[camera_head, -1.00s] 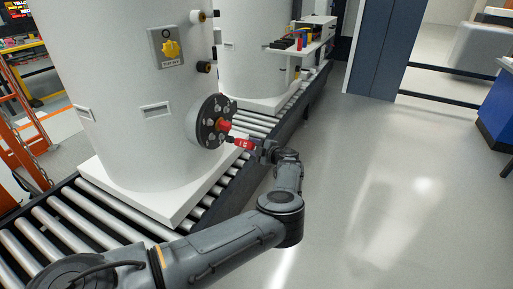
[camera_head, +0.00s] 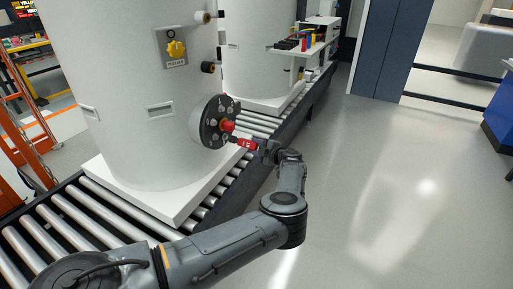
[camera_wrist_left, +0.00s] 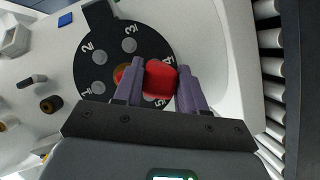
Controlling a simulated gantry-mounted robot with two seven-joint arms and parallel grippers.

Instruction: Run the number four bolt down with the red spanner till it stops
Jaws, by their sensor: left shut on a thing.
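Whether the spanner's head is seated on a bolt is hidden. My right gripper is out of view.
The near tank (camera_head: 130,100) stands on a white base over a roller conveyor (camera_head: 60,235). A yellow knob (camera_head: 176,49) and dark fittings project from its wall. A second tank (camera_head: 262,60) and a small shelf (camera_head: 305,45) stand behind. The floor at the right is clear.

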